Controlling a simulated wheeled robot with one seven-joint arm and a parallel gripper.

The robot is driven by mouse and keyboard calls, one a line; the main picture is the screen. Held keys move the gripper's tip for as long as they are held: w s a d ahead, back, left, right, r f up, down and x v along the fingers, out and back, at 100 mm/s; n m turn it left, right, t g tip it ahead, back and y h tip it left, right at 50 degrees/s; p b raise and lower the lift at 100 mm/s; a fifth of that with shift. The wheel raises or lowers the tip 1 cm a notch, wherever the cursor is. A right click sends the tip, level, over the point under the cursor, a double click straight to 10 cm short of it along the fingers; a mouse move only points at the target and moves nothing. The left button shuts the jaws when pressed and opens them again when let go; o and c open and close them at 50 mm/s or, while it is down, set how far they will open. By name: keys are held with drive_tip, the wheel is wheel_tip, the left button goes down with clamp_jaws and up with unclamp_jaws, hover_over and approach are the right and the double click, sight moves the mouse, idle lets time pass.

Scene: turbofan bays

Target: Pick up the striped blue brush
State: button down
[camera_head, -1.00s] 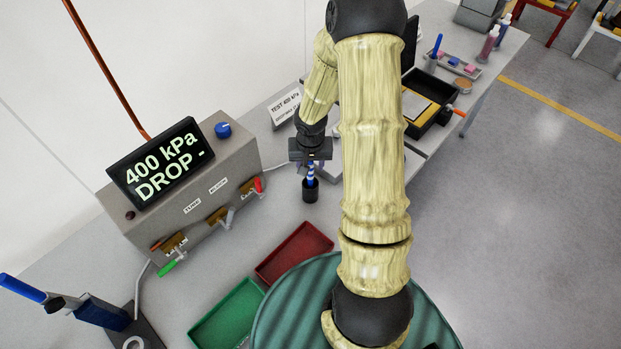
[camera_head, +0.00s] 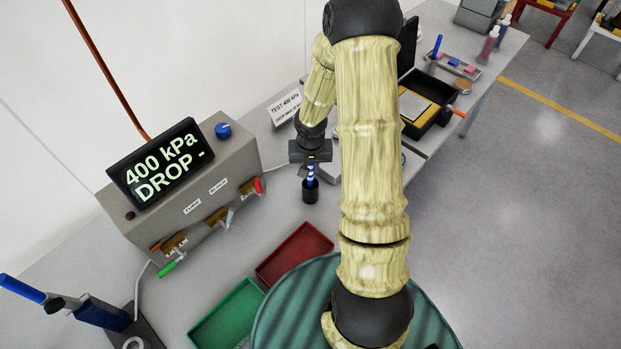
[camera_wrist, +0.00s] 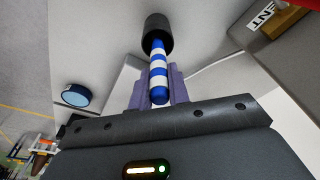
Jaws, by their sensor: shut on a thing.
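The striped blue brush (camera_head: 311,177) has blue and white bands and stands upright in a small black cup (camera_head: 310,192) on the grey bench. In the wrist view the brush (camera_wrist: 158,73) lies between the two purple fingers, with its far end inside the dark cup (camera_wrist: 156,33). My gripper (camera_head: 311,166) is shut on the upper part of the brush from above. It also shows in the wrist view (camera_wrist: 158,88), with a finger on each side of the handle. The brush's lower end is hidden in the cup.
A grey test box (camera_head: 200,195) with a "400 kPa DROP" display (camera_head: 160,165) stands to the left. A red tray (camera_head: 293,254) and a green tray (camera_head: 228,318) lie in front. A sign (camera_head: 285,106) stands behind, and a black open case (camera_head: 437,92) sits at the right.

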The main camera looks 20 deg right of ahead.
drive_tip(key=shift+r, duration=0.1)
wheel_tip(320, 180, up, 10)
drive_tip(key=shift+f, duration=0.1)
idle(0.3)
idle(0.7)
